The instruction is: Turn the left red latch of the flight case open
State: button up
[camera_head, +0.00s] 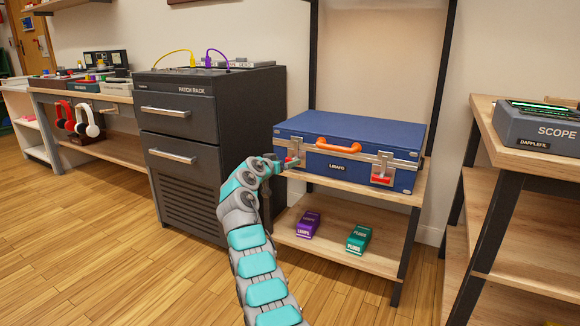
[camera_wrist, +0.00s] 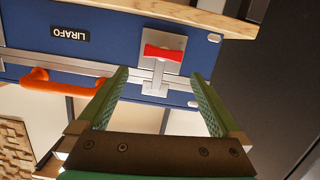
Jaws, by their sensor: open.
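The blue flight case (camera_head: 345,133) lies closed on a wooden shelf, with an orange handle (camera_head: 338,146) at its front. The left red latch (camera_head: 291,160) is at the case's front left, partly covered by my gripper. In the wrist view, turned roughly upside down, this latch (camera_wrist: 163,52) is a red tab lying crosswise on a metal plate. My gripper (camera_wrist: 160,78) is open, its two green fingers pointing towards the case either side of the latch's line. The fingertips appear short of the red tab, with nothing between them. The right red latch (camera_head: 381,179) sits beyond the handle.
A dark patch rack cabinet (camera_head: 180,150) stands close to the left of the shelf. A purple box (camera_head: 308,224) and a green box (camera_head: 358,239) lie on the lower shelf (camera_head: 330,249). A bench with a scope (camera_head: 535,128) is at the right.

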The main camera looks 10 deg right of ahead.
jog(key=shift+m+t+h, duration=0.6)
jog(key=shift+t+h, duration=0.1)
jog(key=shift+t, duration=0.2)
jog(key=shift+w+d+f+p, duration=0.35)
jog(key=shift+w+d+p, duration=0.15)
jog(key=shift+w, duration=0.2)
jog(key=shift+w+d+f+p, duration=0.4)
jog(key=shift+w+p, duration=0.1)
jog(key=shift+w, duration=0.2)
jog(key=shift+w+d+f+p, duration=0.3)
jog(key=shift+w+d+p, duration=0.2)
jog(key=shift+w, duration=0.2)
jog(key=shift+a, duration=0.1)
jog(key=shift+c, duration=0.2)
jog(key=c, duration=1.3)
jog(key=shift+o, duration=0.2)
